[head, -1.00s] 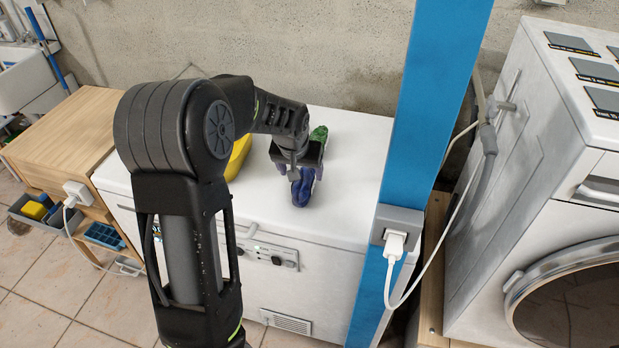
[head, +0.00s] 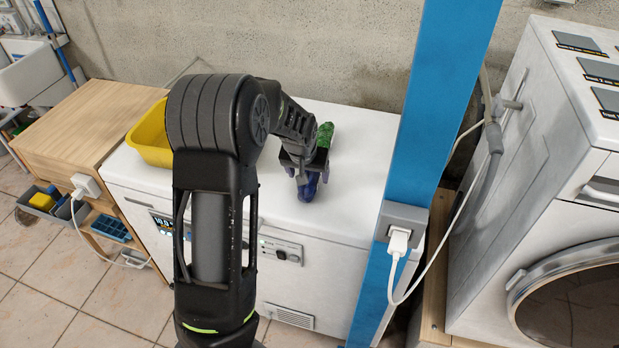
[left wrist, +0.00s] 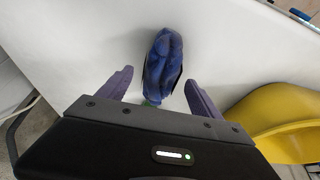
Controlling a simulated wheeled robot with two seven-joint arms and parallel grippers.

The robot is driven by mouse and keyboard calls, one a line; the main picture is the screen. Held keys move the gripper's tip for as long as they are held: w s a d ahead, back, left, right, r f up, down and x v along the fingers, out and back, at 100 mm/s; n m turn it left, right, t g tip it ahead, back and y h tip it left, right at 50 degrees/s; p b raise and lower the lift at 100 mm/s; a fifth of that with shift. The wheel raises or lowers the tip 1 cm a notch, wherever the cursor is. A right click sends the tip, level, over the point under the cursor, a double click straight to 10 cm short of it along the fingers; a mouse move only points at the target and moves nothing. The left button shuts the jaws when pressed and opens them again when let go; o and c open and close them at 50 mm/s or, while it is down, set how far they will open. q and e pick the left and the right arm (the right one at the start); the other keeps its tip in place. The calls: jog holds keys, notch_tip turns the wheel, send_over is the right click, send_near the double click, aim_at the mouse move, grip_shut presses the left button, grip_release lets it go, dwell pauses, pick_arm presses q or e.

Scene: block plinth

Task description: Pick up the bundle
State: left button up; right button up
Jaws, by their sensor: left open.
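The bundle is a soft-looking rolled item with a blue end (head: 308,190) and a green end (head: 325,134), lying on the white top of a chest-like appliance (head: 352,160). My left gripper (head: 306,176) is over its middle and hides that part in the head view. In the left wrist view, the bundle's blue end (left wrist: 162,62) lies between the two spread purple fingers of my left gripper (left wrist: 159,78), with a gap on each side. A little green shows near the palm. I cannot tell how low the fingertips reach. My right gripper is not in view.
A yellow tub (head: 150,138) stands on the appliance's left part, partly behind my arm. A blue post (head: 440,110) with a socket and white plug (head: 398,238) rises in front at right. A wooden cabinet (head: 80,130) is at left, a washing machine (head: 540,170) at right.

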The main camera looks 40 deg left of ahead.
aim_at(309, 178)
pick_arm(q)
jog(key=shift+x, duration=1.5)
jog(key=c, duration=1.6)
jog(key=shift+o, duration=0.2)
notch_tip(309, 178, up, 10)
jog(key=shift+r+b, duration=0.1)
jog(key=shift+b, duration=0.5)
